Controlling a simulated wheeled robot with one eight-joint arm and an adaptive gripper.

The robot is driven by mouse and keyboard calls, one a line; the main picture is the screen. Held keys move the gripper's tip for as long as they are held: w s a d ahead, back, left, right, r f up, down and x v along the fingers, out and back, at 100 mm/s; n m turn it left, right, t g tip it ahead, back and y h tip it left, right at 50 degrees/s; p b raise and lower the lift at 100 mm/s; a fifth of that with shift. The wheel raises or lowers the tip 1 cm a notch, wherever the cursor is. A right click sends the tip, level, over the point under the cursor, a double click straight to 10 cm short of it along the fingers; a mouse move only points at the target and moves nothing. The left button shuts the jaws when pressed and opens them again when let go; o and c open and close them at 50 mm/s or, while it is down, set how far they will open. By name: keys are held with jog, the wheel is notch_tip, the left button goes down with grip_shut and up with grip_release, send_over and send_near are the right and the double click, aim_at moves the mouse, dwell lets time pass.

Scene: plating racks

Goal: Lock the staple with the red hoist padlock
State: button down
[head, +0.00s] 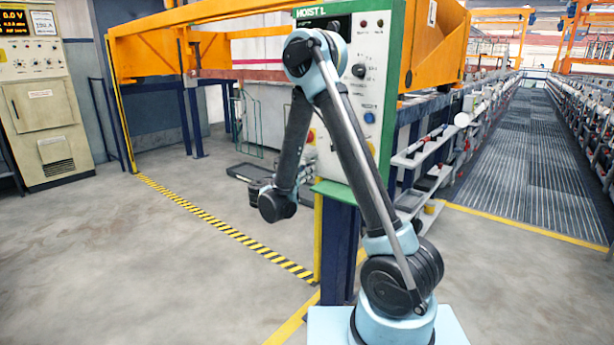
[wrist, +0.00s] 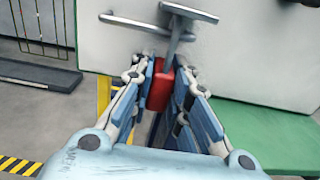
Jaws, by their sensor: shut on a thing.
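The red padlock (wrist: 159,90) is between the fingers of my gripper (wrist: 167,72) in the wrist view. My gripper is shut on its body, in front of a pale panel face. A grey metal T-shaped piece (wrist: 188,12) rises just above the padlock; its stem runs down to the padlock's top. A grey bar (wrist: 134,23) lies to its left. I cannot tell which of these is the staple or the shackle, nor whether the shackle passes through anything. In the head view my gripper and the padlock are not clearly visible.
The hoist control panel (head: 346,150), with knobs and buttons, stands behind my arm on a blue post. A green ledge (wrist: 265,135) juts out at the right of the wrist view. A wire rack and tray (wrist: 38,72) stand at the left. Open floor (head: 130,250) lies left.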

jog(key=shift+r, duration=0.9)
dwell(0.7)
jog(key=shift+f, duration=0.3)
dwell(0.4)
jog(key=c, duration=1.4)
grip_release()
jog(key=shift+c, duration=0.2)
